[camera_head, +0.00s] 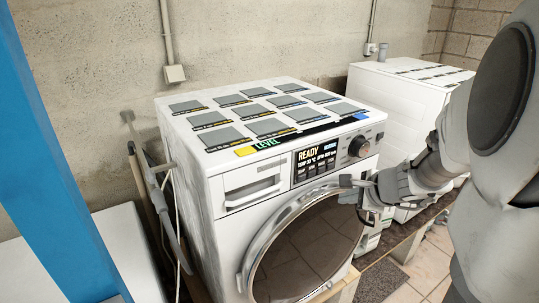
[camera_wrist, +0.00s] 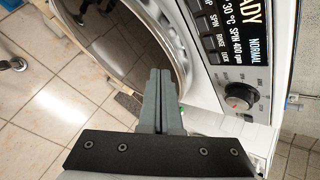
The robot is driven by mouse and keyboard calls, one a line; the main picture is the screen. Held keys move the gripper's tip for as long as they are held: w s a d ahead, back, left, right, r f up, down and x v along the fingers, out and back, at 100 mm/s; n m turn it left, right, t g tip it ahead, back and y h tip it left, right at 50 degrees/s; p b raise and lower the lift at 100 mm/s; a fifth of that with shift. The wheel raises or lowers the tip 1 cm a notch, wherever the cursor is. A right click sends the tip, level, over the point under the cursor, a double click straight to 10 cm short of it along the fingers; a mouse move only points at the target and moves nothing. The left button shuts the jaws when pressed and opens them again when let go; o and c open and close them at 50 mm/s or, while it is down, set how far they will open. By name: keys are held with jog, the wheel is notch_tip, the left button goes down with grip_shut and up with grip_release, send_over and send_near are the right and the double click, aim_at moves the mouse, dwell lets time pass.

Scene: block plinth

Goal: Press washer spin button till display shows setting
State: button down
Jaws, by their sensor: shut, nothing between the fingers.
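The white washer (camera_head: 217,180) stands in the middle of the head view. Its dark display (camera_head: 316,152) reads READY, with a temperature and a spin line. In the wrist view the display (camera_wrist: 243,30) shows SPIN 400 rpm and NORMAL, rotated and partly cut off. A column of dark buttons runs beside it; the SPIN button (camera_wrist: 203,24) is near the top edge. My gripper (camera_head: 346,188) is shut and empty in front of the washer, below and right of the buttons. Its closed fingers (camera_wrist: 159,78) point toward the door rim in the wrist view, apart from the SPIN button.
A round knob (camera_head: 359,146) sits right of the display. The round door (camera_head: 312,250) is below the panel. Grey labelled plates (camera_head: 204,119) cover the washer's top, with a green LEVEL strip at its front edge. Another white machine (camera_head: 400,105) stands at the right; a blue post is at left.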

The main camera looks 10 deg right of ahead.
jog(key=shift+w, duration=0.1)
dwell(0.3)
jog(key=p, duration=0.2)
send_near(310, 180)
jog(key=shift+w+d+f, duration=0.1)
jog(key=shift+w+f, duration=0.45)
jog(key=shift+f, duration=0.35)
jog(key=shift+w+d+f, duration=0.1)
jog(key=shift+w+f, duration=0.45)
jog(key=shift+f, duration=0.3)
jog(key=shift+a+b, duration=0.1)
jog(key=shift+b, duration=0.2)
dwell(0.3)
jog(key=shift+w+a, duration=0.1)
jog(key=shift+w, duration=0.3)
jog(key=shift+w+a, duration=0.15)
jog(key=shift+w, duration=0.2)
dwell(0.5)
dwell(0.4)
jog(key=shift+s+d+b, duration=0.25)
jog(key=shift+s+b, duration=0.1)
jog(key=shift+s, duration=0.4)
jog(key=shift+s, duration=0.1)
